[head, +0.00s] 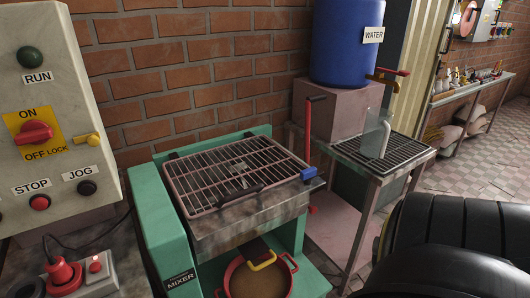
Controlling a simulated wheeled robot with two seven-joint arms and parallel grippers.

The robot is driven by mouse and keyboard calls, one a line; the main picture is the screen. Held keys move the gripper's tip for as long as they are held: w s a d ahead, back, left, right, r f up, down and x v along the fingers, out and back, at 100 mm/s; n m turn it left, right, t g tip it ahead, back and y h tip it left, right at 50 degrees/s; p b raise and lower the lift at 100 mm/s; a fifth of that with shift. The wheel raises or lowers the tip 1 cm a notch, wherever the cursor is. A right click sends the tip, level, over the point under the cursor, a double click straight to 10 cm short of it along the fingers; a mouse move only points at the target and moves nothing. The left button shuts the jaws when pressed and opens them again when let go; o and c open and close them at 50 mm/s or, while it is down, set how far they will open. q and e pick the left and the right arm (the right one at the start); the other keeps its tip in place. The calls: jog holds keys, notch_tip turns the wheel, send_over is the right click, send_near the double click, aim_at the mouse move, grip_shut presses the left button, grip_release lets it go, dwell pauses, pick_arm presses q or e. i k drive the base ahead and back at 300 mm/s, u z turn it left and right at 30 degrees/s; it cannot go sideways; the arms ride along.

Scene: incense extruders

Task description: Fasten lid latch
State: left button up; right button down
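The mixer (180,235) is a green-framed machine with a metal tub. A small blue block (309,173), which may be the latch, sits at the lid's right front corner. A red upright lever (307,138) with a dark tip stands just behind it. I cannot tell whether the latch is engaged. Neither gripper shows; only a large black part of my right arm (455,225) fills the lower right.
A control panel (50,110) with a red switch stands at the left, above a red plug (63,272). A red pot (262,280) stands under the tub. At the right are a blue water barrel (346,45) and a grated metal stand (425,154). Brick wall lies behind.

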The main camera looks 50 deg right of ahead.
aim_at(306, 176)
jog(key=u, duration=0.5)
jog(key=k, duration=0.7)
jog(key=z, duration=1.3)
